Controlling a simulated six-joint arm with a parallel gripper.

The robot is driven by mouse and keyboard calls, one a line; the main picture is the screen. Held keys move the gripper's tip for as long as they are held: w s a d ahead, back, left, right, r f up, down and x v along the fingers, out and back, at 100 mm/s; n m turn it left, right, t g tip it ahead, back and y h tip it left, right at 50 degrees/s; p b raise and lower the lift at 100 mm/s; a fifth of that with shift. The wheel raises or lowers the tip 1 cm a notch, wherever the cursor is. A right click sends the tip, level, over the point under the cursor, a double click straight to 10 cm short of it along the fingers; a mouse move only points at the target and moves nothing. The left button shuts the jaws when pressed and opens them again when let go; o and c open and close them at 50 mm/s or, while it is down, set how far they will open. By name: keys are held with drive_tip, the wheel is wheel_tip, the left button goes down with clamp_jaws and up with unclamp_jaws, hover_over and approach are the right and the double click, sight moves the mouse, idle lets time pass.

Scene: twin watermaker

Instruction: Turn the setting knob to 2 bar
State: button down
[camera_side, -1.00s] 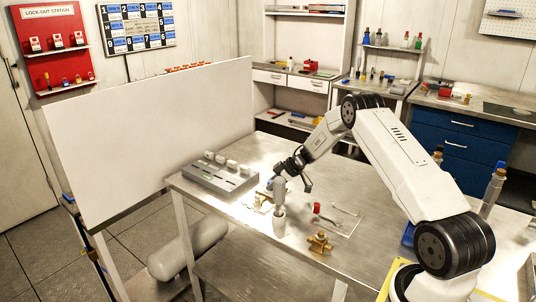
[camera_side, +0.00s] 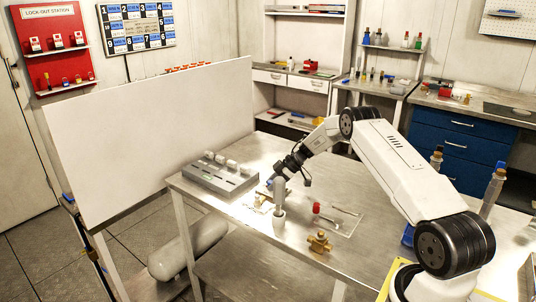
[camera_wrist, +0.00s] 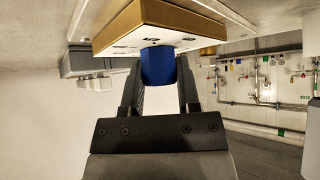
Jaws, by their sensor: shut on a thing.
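The setting knob (camera_wrist: 157,66) is blue and faceted. It sits on a white plate with dark marks (camera_wrist: 118,44) fixed to a brass-coloured body (camera_wrist: 160,14). In the wrist view my gripper (camera_wrist: 159,76) has a finger on each side of the knob and is shut on it. The marks are too small to read, so the setting cannot be told.
The metal bench (camera_side: 222,219) also carries a grey block with white pieces (camera_side: 217,177), a brass valve (camera_side: 319,242) and a red-capped part (camera_side: 316,208). A large white panel (camera_side: 155,140) stands along the left.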

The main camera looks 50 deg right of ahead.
drive_tip(key=shift+c, duration=1.6)
unclamp_jaws()
drive_tip(key=shift+v, duration=3.9)
drive_tip(key=shift+w+a, duration=0.1)
drive_tip(key=w+a+r+m+t+h, duration=0.2)
drive_tip(key=w+a+r+t+h, duration=0.1)
drive_tip(key=a+r, duration=0.4)
drive_tip(key=w+a+r+m+t+h, duration=0.25)
drive_tip(key=a+r, duration=0.25)
drive_tip(key=a, duration=0.3)
drive_tip(key=s+a+f+m+g, duration=0.1)
drive_tip(key=s+a+g, duration=0.2)
drive_tip(key=s, duration=0.6)
drive_tip(key=s+a+f+m+g, duration=0.2)
drive_tip(key=s+a+g, duration=0.1)
drive_tip(key=s+a, duration=0.5)
drive_tip(key=s+a+f+m+g, duration=0.1)
drive_tip(key=s+a+f+g, duration=0.1)
drive_tip(key=s+a, duration=0.4)
drive_tip(key=s+g+h, duration=0.1)
drive_tip(key=s, duration=0.4)
drive_tip(key=shift+m, duration=0.35)
